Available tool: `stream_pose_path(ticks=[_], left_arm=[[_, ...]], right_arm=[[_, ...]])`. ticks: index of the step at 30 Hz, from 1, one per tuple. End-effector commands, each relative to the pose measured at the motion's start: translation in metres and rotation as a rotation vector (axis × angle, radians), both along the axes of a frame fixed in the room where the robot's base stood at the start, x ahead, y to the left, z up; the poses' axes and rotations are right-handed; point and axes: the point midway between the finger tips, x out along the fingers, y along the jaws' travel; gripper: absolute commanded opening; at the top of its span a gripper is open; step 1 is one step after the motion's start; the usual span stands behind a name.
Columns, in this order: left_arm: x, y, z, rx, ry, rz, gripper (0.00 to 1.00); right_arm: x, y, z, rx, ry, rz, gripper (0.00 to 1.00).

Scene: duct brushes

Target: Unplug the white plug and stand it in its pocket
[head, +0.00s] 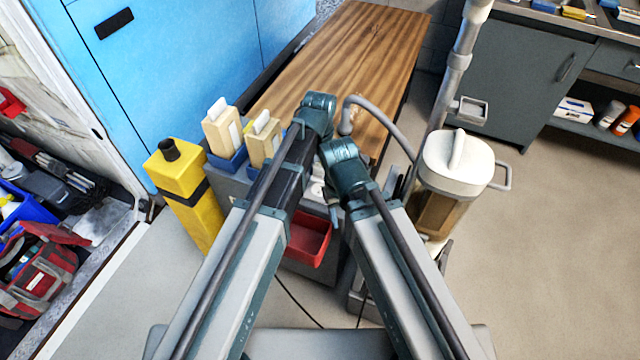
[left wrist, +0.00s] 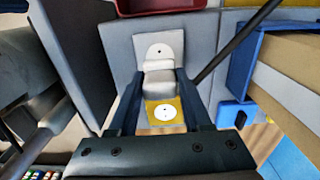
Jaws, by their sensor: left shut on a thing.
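In the left wrist view my left gripper (left wrist: 160,78) is shut on the white plug (left wrist: 158,80), one finger along each side of it. A yellow square with a white disc (left wrist: 165,112) shows between the fingers. I cannot tell whether the plug is still seated or which part is its pocket. In the head view my left wrist (head: 318,108) reaches over the grey cart and hides its fingertips. My right wrist (head: 345,165) is close beside it; its fingers are mostly hidden.
A red bin (head: 308,240) hangs on the cart's front. Blue bins (head: 226,163) with cream bottles stand left of my left arm, near a yellow container (head: 182,190). A white-lidded canister (head: 458,165) with a grey hose (head: 385,118) stands right. A wooden bench top (head: 350,50) lies behind.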

Motion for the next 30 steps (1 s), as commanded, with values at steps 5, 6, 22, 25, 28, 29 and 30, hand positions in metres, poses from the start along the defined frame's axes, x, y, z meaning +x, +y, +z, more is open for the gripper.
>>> stream_pose_path(ticks=[5, 6, 22, 25, 28, 29, 30], left_arm=[[0.0, 0.0, 0.0, 0.0, 0.0, 0.0, 0.0], [0.0, 0.0, 0.001, 0.0, 0.0, 0.0, 0.0], [0.0, 0.0, 0.03, 0.0, 0.0, 0.0, 0.0], [0.0, 0.0, 0.03, 0.0, 0.0, 0.0, 0.0], [0.0, 0.0, 0.03, 0.0, 0.0, 0.0, 0.0], [0.0, 0.0, 0.03, 0.0, 0.0, 0.0, 0.0], [0.0, 0.0, 0.03, 0.0, 0.0, 0.0, 0.0]], right_arm=[[0.0, 0.0, 0.0, 0.0, 0.0, 0.0, 0.5], [0.0, 0.0, 0.001, 0.0, 0.0, 0.0, 0.5], [0.0, 0.0, 0.03, 0.0, 0.0, 0.0, 0.5], [0.0, 0.0, 0.03, 0.0, 0.0, 0.0, 0.5], [0.0, 0.0, 0.03, 0.0, 0.0, 0.0, 0.5], [0.0, 0.0, 0.03, 0.0, 0.0, 0.0, 0.5], [0.0, 0.0, 0.03, 0.0, 0.0, 0.0, 0.5]])
